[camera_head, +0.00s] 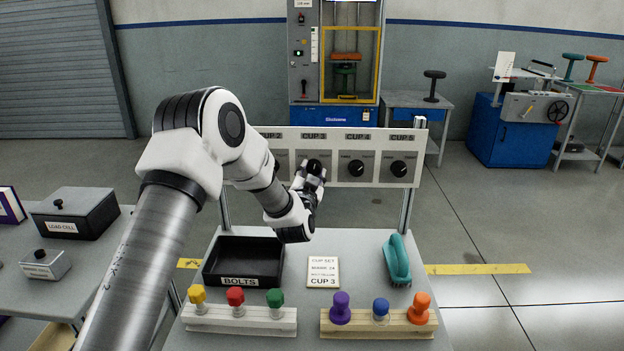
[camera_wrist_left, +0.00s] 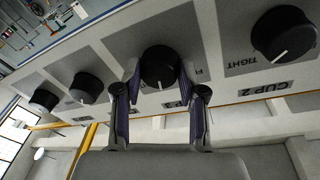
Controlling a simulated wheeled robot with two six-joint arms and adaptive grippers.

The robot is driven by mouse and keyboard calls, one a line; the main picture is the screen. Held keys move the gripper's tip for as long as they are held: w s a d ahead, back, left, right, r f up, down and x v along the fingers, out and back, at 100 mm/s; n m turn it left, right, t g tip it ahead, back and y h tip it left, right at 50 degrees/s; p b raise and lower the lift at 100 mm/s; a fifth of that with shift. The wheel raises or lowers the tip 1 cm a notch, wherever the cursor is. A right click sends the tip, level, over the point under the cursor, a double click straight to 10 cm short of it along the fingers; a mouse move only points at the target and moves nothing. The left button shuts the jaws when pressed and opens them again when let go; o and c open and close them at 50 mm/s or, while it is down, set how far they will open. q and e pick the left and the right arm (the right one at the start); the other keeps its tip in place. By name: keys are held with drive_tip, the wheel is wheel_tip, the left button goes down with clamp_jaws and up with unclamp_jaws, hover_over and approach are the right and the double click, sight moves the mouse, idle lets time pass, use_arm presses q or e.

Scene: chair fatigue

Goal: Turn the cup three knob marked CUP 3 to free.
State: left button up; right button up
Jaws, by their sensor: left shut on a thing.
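The CUP 3 knob (camera_head: 314,165) is a black round knob on the pale upright panel (camera_head: 340,134), under its CUP 3 label. My left gripper (camera_head: 312,178) is at this knob and partly hides it in the head view. In the left wrist view the knob (camera_wrist_left: 158,66) sits between the two fingers of my left gripper (camera_wrist_left: 161,80), which are shut on its sides. Its white pointer line points down in that view. The setting words beside it are mostly hidden. A card (camera_head: 323,272) on the table reads CUP SET and CUP 3. My right gripper is not in view.
The CUP 4 (camera_head: 356,167) and CUP 5 (camera_head: 399,168) knobs are to the right on the panel; the CUP 2 knob (camera_wrist_left: 284,35) is close by. Below are a black bolts tray (camera_head: 270,282), a teal-handled object (camera_head: 397,260) and two racks of coloured knobs (camera_head: 240,318) (camera_head: 378,326).

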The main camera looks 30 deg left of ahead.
use_arm(q)
drive_tip(key=n+b, duration=0.1)
drive_tip(key=n, duration=0.1)
drive_tip(key=n+b, duration=0.2)
drive_tip(key=n+y+b, duration=0.1)
drive_tip(key=n, duration=0.2)
drive_tip(key=shift+f, duration=0.25)
drive_tip(key=n+y+b, duration=0.1)
drive_tip(key=n+b, duration=0.2)
drive_tip(key=n, duration=0.1)
drive_tip(key=shift+d+n, duration=0.1)
drive_tip(key=shift+n, duration=0.3)
drive_tip(key=shift+w+r+n+g+y+b, duration=0.1)
drive_tip(key=shift+n+g+y+b, duration=0.25)
drive_tip(key=shift+n, duration=0.45)
drive_tip(key=o, duration=1.1)
drive_tip(key=shift+o, duration=0.2)
drive_tip(key=v, duration=1.2)
